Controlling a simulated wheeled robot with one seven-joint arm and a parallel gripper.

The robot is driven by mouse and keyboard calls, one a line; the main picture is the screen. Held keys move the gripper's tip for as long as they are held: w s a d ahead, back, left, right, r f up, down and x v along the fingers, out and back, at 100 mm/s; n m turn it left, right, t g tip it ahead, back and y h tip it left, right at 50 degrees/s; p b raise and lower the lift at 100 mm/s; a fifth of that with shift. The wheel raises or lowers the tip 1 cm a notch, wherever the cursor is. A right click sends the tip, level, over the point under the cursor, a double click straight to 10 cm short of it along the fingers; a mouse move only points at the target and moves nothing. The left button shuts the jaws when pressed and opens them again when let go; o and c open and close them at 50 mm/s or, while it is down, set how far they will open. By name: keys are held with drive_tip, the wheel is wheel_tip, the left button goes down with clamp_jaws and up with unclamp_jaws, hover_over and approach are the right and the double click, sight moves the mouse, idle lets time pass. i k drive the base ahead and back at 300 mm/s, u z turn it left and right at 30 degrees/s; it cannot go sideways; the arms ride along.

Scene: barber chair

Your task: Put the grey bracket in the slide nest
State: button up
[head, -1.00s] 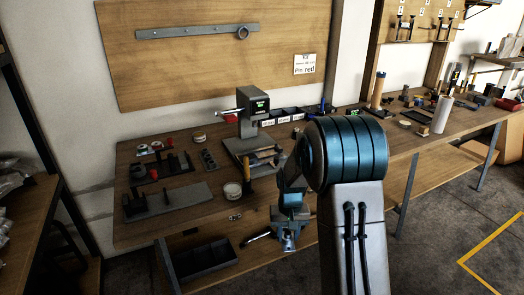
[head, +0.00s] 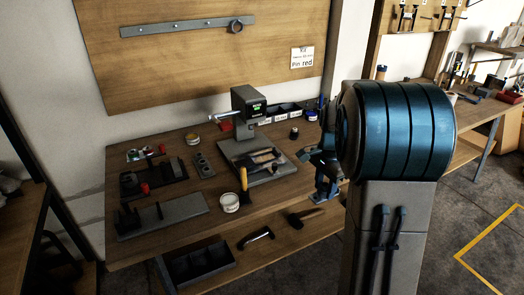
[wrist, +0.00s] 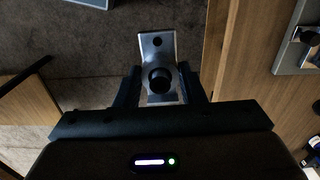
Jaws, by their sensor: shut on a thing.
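My gripper (wrist: 160,92) is shut on the grey bracket (wrist: 157,44) in the wrist view. The bracket is a flat metal plate with a small hole near its far end and a larger dark round feature between the fingers. The slide nest itself is too small to tell apart there.
A grey plate with dark uprights (head: 180,212) lies at the bench's left. A dark tray (head: 200,262) sits on the lower shelf.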

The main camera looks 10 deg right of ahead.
sight(264, 158)
drive_tip(key=i, duration=1.2)
